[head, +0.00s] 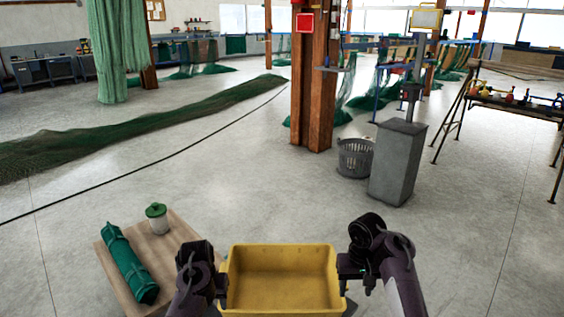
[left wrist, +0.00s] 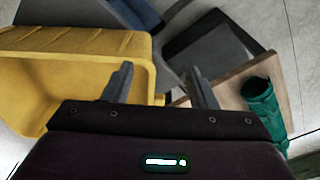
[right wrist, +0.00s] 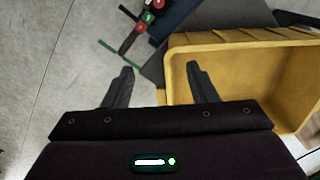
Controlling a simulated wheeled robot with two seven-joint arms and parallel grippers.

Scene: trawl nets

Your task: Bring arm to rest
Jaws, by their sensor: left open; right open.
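A yellow crate (head: 280,262) sits low in front of me in the head view, empty inside. It also shows in the left wrist view (left wrist: 75,48) and the right wrist view (right wrist: 225,55). My left gripper (head: 222,288) is at the crate's left side. Its fingers (left wrist: 160,85) are apart, and the crate's edge shows between them in the picture. My right gripper (head: 352,278) is at the crate's right side. Its fingers (right wrist: 160,84) are apart too, with the crate's edge between them in the picture. I cannot tell whether either touches the crate.
A wooden board (head: 172,250) at the left bears a green roll (head: 130,262) and a white jar with a green lid (head: 156,217). A grey basket (head: 355,158) and grey pedestal (head: 397,165) stand beyond. A wooden post (head: 316,80) rises behind.

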